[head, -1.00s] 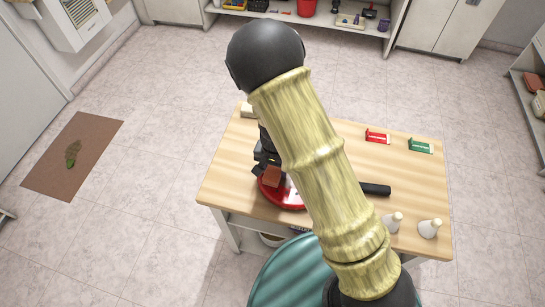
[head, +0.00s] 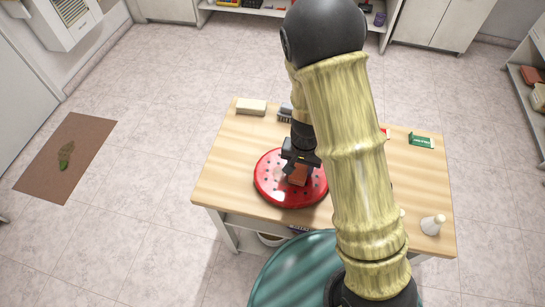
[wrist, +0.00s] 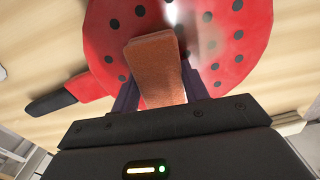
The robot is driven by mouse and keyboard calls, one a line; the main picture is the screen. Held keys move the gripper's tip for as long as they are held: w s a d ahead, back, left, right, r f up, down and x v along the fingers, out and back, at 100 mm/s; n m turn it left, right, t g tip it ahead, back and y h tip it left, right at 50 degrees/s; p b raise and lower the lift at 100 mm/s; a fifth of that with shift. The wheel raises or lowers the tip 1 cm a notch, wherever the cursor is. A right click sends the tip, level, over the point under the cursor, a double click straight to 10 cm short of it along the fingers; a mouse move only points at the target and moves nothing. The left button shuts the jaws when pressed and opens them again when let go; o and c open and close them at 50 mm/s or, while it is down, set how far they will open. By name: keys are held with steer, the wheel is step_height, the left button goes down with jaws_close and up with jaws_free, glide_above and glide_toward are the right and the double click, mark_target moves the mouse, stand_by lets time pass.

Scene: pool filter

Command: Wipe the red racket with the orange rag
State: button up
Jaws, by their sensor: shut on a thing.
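The red racket (head: 268,183) lies flat on the wooden table, a round red face with dark dots. In the wrist view the racket face (wrist: 240,35) shows a pale, hazy patch right of centre, and its black handle (wrist: 52,104) points left. The handle is hidden behind my arm in the head view. My gripper (head: 299,163) is over the racket face, shut on the orange-brown rag (head: 297,176). In the wrist view the rag (wrist: 155,68) looks like a stiff block between the fingers, over the racket face. Whether it touches the face is hard to tell.
On the wooden table (head: 225,175) a beige block (head: 251,107) and a grey brush (head: 285,114) stand at the back left. A green box (head: 421,141) is at the back right, a white bottle (head: 433,225) at the front right. My arm covers the middle right.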

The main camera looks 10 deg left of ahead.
steer(key=shift+d+b, duration=0.45)
steer(key=shift+d, duration=1.5)
step_height(320, 180, up, 8)
steer(key=p, duration=0.7)
steer(key=shift+a, duration=0.15)
steer(key=s+a+f+n+p, duration=0.1)
steer(key=s+a+n, duration=0.1)
steer(key=a, duration=0.8)
steer(key=shift+s, duration=0.7)
